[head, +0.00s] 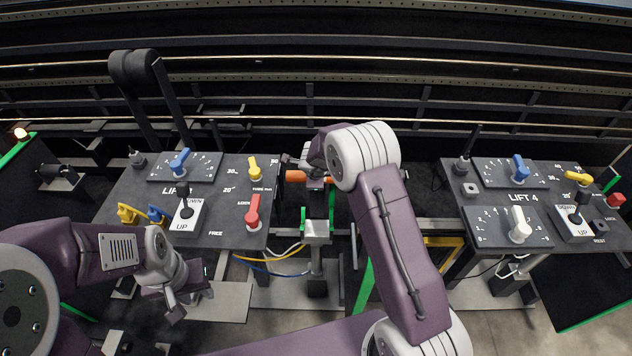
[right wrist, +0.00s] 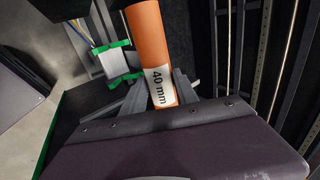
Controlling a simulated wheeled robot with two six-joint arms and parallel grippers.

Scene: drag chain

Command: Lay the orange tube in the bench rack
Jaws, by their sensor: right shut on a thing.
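The orange tube (right wrist: 150,40) carries a white "40 mm" label in the right wrist view. In the head view the tube (head: 295,176) shows as a short orange piece between the two control desks. My right gripper (head: 316,172) is shut on the tube, largely hidden behind its own wrist. A grey stand with green brackets (head: 317,228), possibly the bench rack, is just below the gripper. It also shows in the right wrist view (right wrist: 112,62), beside the tube; whether they touch is unclear. My left gripper (head: 188,298) is empty and looks open, low at the left.
A left control desk (head: 135,195) and a right control desk (head: 460,235) carry knobs, levers and switches, flanking the stand. Yellow and blue cables (head: 262,262) run below the left desk. Dark rails (head: 450,95) cross the back.

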